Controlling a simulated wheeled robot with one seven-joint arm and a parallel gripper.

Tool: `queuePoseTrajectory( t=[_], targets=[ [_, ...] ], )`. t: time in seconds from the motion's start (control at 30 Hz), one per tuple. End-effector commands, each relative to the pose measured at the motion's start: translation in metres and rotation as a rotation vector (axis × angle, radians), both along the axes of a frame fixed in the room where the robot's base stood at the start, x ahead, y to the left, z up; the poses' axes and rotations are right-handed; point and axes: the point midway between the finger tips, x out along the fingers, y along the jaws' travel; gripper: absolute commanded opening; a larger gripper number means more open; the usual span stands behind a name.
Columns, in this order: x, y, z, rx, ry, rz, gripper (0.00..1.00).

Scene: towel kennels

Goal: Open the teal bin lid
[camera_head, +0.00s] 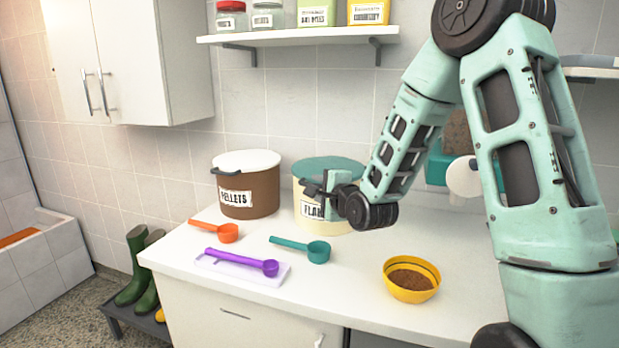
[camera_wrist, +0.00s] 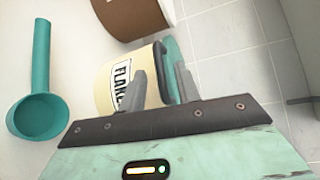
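The cream bin (camera_head: 342,217) labelled FLAKES stands at the back of the counter with its teal lid (camera_head: 325,163) on top, looking shut. My gripper (camera_head: 317,188) is in front of the bin at lid height and hides part of its front. In the wrist view the bin (camera_wrist: 152,91) lies sideways beyond my fingers, with the teal lid (camera_wrist: 172,67) at its right side. My fingers (camera_wrist: 161,85) are apart with nothing visible held between them. I cannot tell whether either finger touches the lid's rim.
A brown PELLETS bin (camera_head: 250,203) with a white lid stands to the left. Orange (camera_head: 227,232), purple (camera_head: 268,267) and teal (camera_head: 317,251) scoops lie in front. A yellow bowl (camera_head: 410,290) sits at right. A shelf (camera_head: 300,36) hangs above.

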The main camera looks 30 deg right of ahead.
Motion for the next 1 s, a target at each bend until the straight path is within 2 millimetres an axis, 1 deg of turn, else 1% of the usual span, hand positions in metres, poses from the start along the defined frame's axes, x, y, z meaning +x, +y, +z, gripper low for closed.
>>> queuePoseTrajectory(
  t=[0.03,0.1,0.2,0.3,0.43,0.7,0.73,0.77,0.8,0.83,1.0],
  targets=[
    [0.01,-0.001,-0.001,0.001,0.0,0.001,0.33],
    [0.022,-0.002,-0.003,0.0,0.001,0.0,0.33],
    [0.036,-0.004,-0.005,0.001,0.0,0.0,0.33],
    [0.045,-0.005,-0.007,0.001,0.001,0.0,0.33],
    [0.052,-0.006,-0.008,0.0,0.001,-0.001,0.33],
    [0.053,-0.006,-0.009,0.0,0.001,-0.001,0.33],
    [0.053,-0.006,-0.009,0.0,0.001,-0.001,0.27],
    [0.053,-0.006,-0.009,0.0,0.001,-0.001,0.19],
    [0.052,-0.006,-0.009,0.0,0.001,0.0,0.07],
    [0.052,-0.006,-0.009,0.0,0.002,0.0,0.0],
    [0.052,-0.005,-0.01,0.002,0.008,0.001,0.0]
  ],
)
